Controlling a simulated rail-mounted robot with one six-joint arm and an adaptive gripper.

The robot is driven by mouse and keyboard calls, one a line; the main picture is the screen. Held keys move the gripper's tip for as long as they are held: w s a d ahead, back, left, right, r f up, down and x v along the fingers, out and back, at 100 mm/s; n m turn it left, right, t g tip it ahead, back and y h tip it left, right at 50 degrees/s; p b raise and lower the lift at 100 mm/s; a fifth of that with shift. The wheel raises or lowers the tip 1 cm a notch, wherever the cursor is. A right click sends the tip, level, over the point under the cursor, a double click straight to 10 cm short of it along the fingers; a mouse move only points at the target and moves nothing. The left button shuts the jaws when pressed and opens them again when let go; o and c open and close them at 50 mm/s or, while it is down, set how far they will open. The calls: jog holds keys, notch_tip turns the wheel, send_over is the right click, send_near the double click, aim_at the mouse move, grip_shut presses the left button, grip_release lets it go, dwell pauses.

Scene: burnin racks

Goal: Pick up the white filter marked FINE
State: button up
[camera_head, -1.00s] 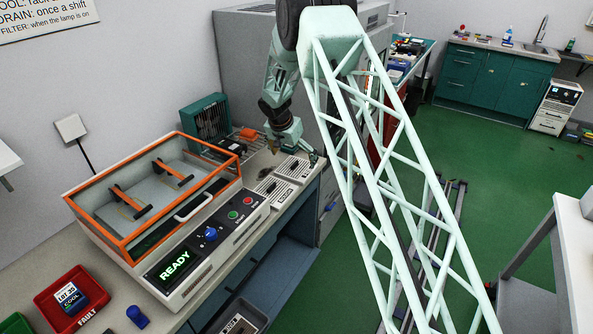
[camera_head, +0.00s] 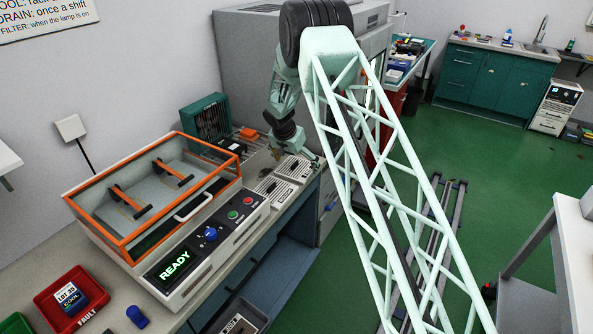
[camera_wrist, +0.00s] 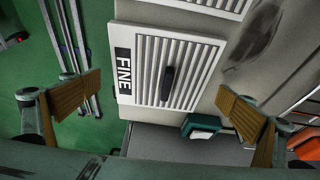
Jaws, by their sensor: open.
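The white filter marked FINE (camera_wrist: 190,62) lies flat on the bench in the wrist view, a ribbed panel with a dark raised handle (camera_wrist: 167,86) in its middle and a black label on its left edge. My gripper (camera_wrist: 158,93) is open, its two brown-padded fingers well apart, one on each side of the handle in the picture. The fingers hold nothing. In the head view, my gripper (camera_head: 312,158) is over the far one of two white ribbed panels (camera_head: 294,169); the label is too small to read there.
A second white ribbed panel (camera_head: 273,189) lies close beside it, nearer the orange-framed machine (camera_head: 150,262) with its READY screen. An orange block (camera_head: 249,133) and a teal rack (camera_head: 205,122) stand towards the wall. The bench edge is close on the floor side.

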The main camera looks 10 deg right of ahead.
dwell(0.4)
jog(key=c, duration=1.1)
